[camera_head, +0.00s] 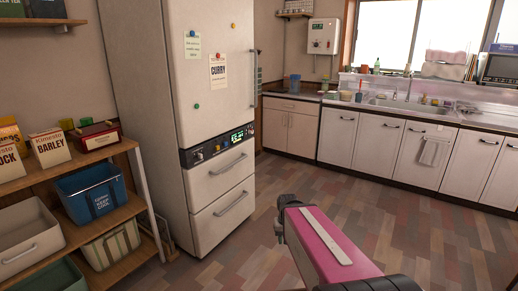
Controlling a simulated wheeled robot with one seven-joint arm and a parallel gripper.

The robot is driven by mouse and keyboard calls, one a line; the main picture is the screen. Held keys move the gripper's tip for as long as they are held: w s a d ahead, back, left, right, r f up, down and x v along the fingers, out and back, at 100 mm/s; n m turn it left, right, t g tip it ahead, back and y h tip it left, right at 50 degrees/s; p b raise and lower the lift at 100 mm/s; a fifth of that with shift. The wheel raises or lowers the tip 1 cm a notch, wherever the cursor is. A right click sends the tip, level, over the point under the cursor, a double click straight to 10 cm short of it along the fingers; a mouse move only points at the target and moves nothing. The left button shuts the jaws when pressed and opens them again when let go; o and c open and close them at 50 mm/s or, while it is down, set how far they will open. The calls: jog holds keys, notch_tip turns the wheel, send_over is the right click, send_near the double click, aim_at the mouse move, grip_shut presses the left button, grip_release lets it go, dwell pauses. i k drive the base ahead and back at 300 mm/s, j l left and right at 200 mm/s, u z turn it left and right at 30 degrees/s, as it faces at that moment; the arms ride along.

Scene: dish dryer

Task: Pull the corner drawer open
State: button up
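The corner drawer (291,105) is a narrow beige front at the top of the corner cabinet, under the counter in the far corner, right of the fridge. It looks shut, with a small dark handle. Two cabinet doors (289,131) are below it. My pink arm reaches in from the bottom right. At its far end a small grey part of my gripper (280,228) shows over the floor, well short of the drawer. The fingers are mostly hidden behind the arm, so their opening cannot be made out.
A tall beige fridge (208,90) with two lower drawers stands left of the corner. White sink cabinets (378,143) run along the right. A wooden shelf (117,217) with bins and boxes is at the left. The patterned floor (400,235) is clear between them.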

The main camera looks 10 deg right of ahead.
aim_at(294, 106)
jog(key=i+z, duration=0.45)
jog(key=i, duration=1.3)
jog(key=i+l+u, duration=0.1)
jog(key=i, duration=0.9)
jog(key=i+l, duration=0.15)
jog(key=i, duration=0.8)
jog(key=j+u, duration=0.05)
